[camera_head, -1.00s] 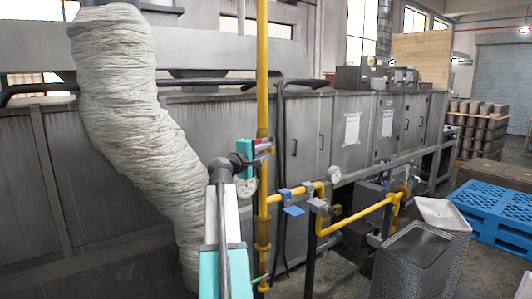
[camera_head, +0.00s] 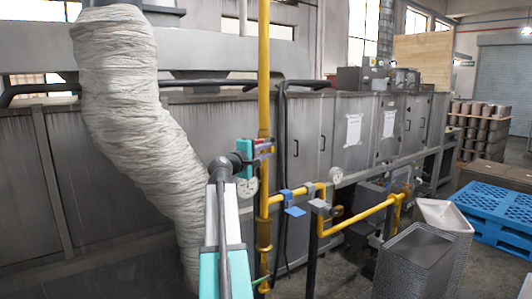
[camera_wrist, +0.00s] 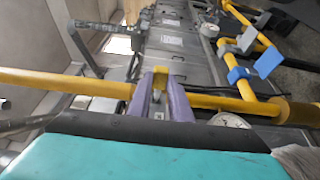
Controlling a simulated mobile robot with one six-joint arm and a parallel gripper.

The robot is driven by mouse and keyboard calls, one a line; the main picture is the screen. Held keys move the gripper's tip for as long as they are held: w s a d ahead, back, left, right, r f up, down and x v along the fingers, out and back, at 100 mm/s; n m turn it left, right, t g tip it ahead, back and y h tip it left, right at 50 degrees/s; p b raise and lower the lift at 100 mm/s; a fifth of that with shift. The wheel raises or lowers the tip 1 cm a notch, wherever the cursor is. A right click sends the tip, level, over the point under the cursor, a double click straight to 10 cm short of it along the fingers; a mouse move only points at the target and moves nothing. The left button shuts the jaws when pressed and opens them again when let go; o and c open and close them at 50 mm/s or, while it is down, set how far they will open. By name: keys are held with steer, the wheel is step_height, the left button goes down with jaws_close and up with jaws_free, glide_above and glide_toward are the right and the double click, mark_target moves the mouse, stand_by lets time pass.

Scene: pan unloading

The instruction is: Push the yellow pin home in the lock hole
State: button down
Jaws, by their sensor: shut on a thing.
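My gripper (camera_head: 263,148) is at the end of my raised arm, in front of the vertical yellow pipe in the head view. In the wrist view its two purple fingers (camera_wrist: 161,97) are shut on a small yellow piece, the yellow pin (camera_wrist: 160,77), which shows between the fingertips. The pin is too small to make out in the head view. A blue clamp (camera_head: 292,194) and a grey block (camera_head: 319,205) sit on the yellow pipework to the right of and below my gripper. I cannot make out the lock hole in either view.
The vertical yellow pipe (camera_head: 263,70) runs close beside my gripper and crosses the wrist view sideways. A round gauge (camera_head: 247,187) is just below my gripper. A thick wrapped duct (camera_head: 125,90) stands left. Stacked trays (camera_head: 418,250) and a blue pallet (camera_head: 492,212) are at right.

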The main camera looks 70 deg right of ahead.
steer(key=shift+w+d, duration=0.35)
steer(key=shift+w, duration=0.25)
stand_by(1.0)
steer(key=c, duration=1.5)
jaws_free()
steer(key=shift+c, duration=0.2)
steer(key=w+a+b, duration=0.2)
steer(key=a+b, duration=0.1)
steer(key=a, duration=1)
steer(key=shift+w+a, duration=0.15)
steer(key=shift+a, duration=0.15)
